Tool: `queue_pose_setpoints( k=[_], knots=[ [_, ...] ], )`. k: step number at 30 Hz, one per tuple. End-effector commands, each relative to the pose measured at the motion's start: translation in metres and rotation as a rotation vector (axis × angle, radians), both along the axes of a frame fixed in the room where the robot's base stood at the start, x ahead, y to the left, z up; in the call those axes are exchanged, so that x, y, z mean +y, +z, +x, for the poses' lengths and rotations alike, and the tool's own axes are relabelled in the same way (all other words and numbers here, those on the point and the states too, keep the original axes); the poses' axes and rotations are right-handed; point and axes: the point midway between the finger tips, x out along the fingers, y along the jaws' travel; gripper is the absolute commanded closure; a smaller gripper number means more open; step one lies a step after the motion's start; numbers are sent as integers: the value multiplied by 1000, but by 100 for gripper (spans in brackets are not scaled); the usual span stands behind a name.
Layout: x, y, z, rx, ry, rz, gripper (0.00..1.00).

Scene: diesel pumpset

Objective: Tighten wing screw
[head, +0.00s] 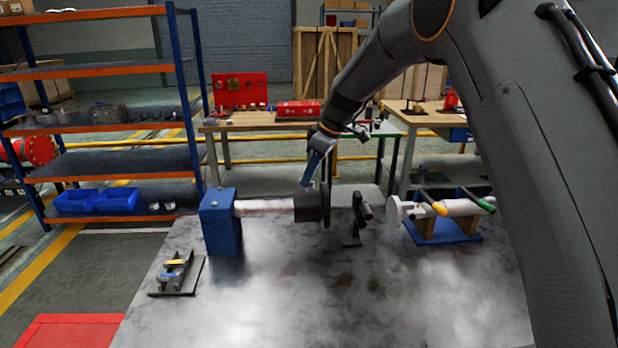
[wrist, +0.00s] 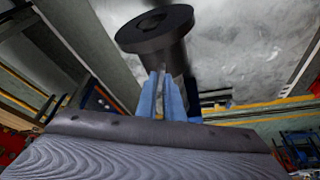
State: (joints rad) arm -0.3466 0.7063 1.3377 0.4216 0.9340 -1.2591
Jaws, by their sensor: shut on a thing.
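A dark flanged coupling (head: 311,206) sits on a light shaft (head: 264,205) that comes out of a blue block (head: 221,222) on the bench. My gripper (head: 307,184) points down at the top of the coupling, with its blue fingers close together. In the wrist view the fingers (wrist: 161,92) reach to the side of the dark coupling (wrist: 155,35). They are shut on the wing screw (wrist: 160,82), a thin piece mostly hidden between them. I cannot see how deep the screw sits.
A dark stand (head: 354,222) stands just right of the coupling. Further right, a blue cradle (head: 441,234) holds a light cylinder with yellow and green handles. A small dark fixture (head: 176,274) lies at the left of the grey bench top (head: 300,305). The bench front is clear.

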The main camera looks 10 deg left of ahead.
Motion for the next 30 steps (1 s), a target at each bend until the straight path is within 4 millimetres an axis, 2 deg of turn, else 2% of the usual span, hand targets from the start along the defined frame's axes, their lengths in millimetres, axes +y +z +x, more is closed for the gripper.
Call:
queue_pose_setpoints(
  k=[30],
  knots=[
    [6, 3, -6, -5, -946, 1, 100]
  ],
)
